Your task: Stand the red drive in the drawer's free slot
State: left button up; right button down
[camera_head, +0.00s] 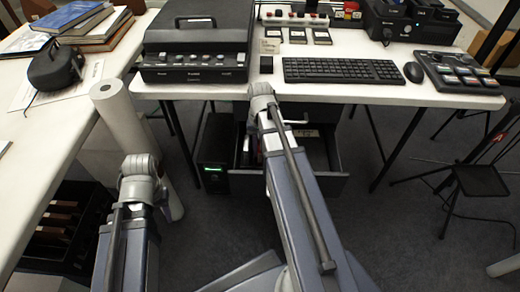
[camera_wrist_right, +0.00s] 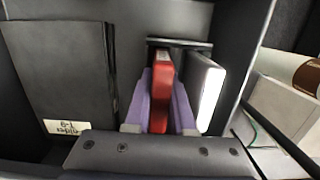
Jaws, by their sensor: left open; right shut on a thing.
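The red drive (camera_wrist_right: 161,85) stands upright between the two purple fingers of my right gripper (camera_wrist_right: 160,108) in the right wrist view. The gripper is shut on it, inside or just above the open drawer (camera_wrist_right: 240,60). A silver-grey drive (camera_wrist_right: 207,92) with a bright white edge stands close beside it on the right. I cannot tell whether the red drive touches the drawer floor. In the head view the drawer (camera_head: 325,182) is pulled out under the table, and my right arm hides its middle and the gripper. My left arm shows at lower left, but its gripper does not.
A black folder or divider with a handwritten label (camera_wrist_right: 65,127) fills the drawer's left side. In the head view, a dark computer tower (camera_head: 214,155) with a green light stands left of the drawer. A keyboard (camera_head: 342,70) and mouse (camera_head: 414,72) lie on the table above.

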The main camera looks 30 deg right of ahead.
jog(key=shift+f, duration=0.15)
jog(key=c, duration=0.7)
grip_release()
jog(key=r+p, duration=0.7)
jog(key=r, duration=0.1)
jog(key=shift+w+d+p, duration=0.25)
jog(key=shift+w+p, duration=0.15)
